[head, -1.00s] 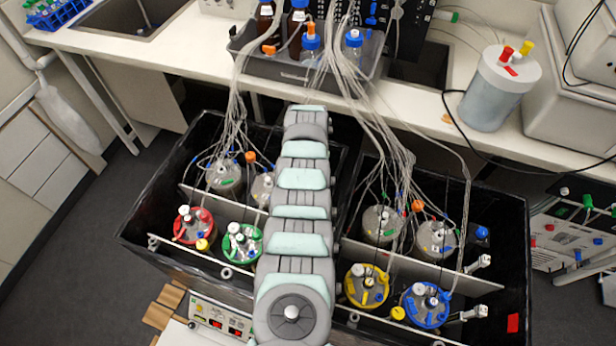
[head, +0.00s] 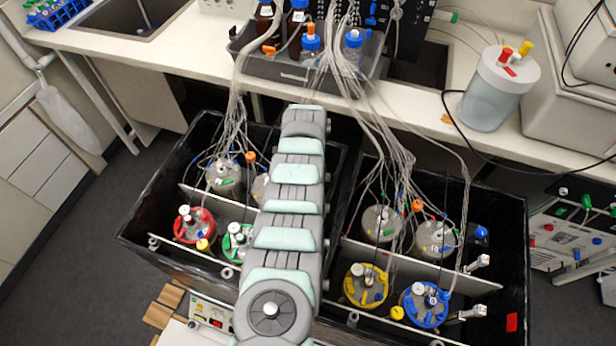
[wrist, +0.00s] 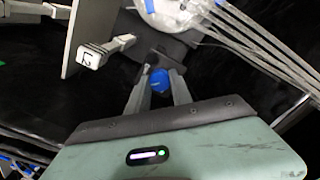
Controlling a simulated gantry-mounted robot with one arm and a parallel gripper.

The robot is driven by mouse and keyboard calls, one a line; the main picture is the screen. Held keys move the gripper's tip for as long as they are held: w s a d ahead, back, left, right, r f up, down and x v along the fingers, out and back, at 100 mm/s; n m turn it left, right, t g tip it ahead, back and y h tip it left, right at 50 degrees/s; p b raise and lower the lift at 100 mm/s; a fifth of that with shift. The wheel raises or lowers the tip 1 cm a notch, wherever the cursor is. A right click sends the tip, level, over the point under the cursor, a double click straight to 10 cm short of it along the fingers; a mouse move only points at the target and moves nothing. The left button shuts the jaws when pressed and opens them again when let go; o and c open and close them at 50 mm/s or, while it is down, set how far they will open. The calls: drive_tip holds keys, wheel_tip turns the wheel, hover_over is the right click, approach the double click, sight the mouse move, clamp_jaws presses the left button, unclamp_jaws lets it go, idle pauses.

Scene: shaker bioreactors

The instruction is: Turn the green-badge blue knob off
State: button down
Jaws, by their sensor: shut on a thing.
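A small blue knob (wrist: 159,80) shows in the wrist view, between the two fingers of my gripper (wrist: 158,89). The fingers are shut on it, one on each side. A green patch (wrist: 2,65) shows at the left edge of the wrist view, on a black surface; it may be the green badge. In the head view my arm runs down the middle and covers part of the left black tub (head: 172,176). My gripper and the held knob are hidden there. Another blue knob (head: 481,232) stands in the right tub, near its right wall.
A pale divider plate (wrist: 88,32) and a white clamp (wrist: 97,53) are left of the gripper in the wrist view. A pale vessel (wrist: 165,12) and a bundle of tubes (wrist: 250,35) lie beyond. In the head view, several vessels with coloured rings fill both tubs.

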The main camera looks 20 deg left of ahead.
drive_tip(key=m, duration=0.5)
drive_tip(key=shift+f, duration=0.1)
drive_tip(key=shift+m+b, duration=0.45)
drive_tip(key=shift+m, duration=1.25)
drive_tip(key=c, duration=1.1)
unclamp_jaws()
drive_tip(key=shift+c, duration=0.2)
wheel_tip(320, 180, up, 11)
drive_tip(key=p, duration=0.2)
